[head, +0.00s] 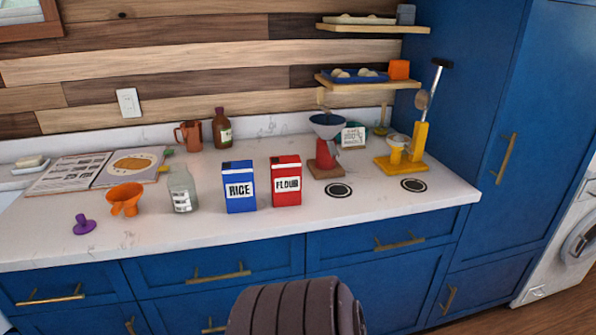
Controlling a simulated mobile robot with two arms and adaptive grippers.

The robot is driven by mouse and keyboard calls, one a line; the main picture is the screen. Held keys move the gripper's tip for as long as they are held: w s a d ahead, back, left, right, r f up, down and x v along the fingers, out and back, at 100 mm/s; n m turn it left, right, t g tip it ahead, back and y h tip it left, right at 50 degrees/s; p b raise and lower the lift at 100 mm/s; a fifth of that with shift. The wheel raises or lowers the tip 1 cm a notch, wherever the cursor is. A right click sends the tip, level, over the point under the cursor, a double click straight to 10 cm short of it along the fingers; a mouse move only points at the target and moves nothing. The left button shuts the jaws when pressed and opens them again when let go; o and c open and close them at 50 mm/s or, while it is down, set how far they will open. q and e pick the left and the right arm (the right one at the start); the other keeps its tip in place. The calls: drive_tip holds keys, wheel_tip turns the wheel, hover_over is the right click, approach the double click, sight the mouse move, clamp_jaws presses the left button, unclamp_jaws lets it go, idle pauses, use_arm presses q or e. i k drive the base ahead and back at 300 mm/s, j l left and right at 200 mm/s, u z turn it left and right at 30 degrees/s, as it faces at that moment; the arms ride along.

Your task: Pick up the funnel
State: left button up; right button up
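Neither of my grippers shows in the head view. Nothing touches the funnel.
A purple stopper-like piece (84,225) lies in front of the funnel. An open book (75,174) is behind it. Blue rice (239,188) and red flour (286,182) boxes stand to the right. A red grinder (326,150) is farther right.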

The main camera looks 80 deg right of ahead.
sight(125, 196)
drive_tip(key=k+z, duration=0.15)
drive_tip(key=z, duration=2.25)
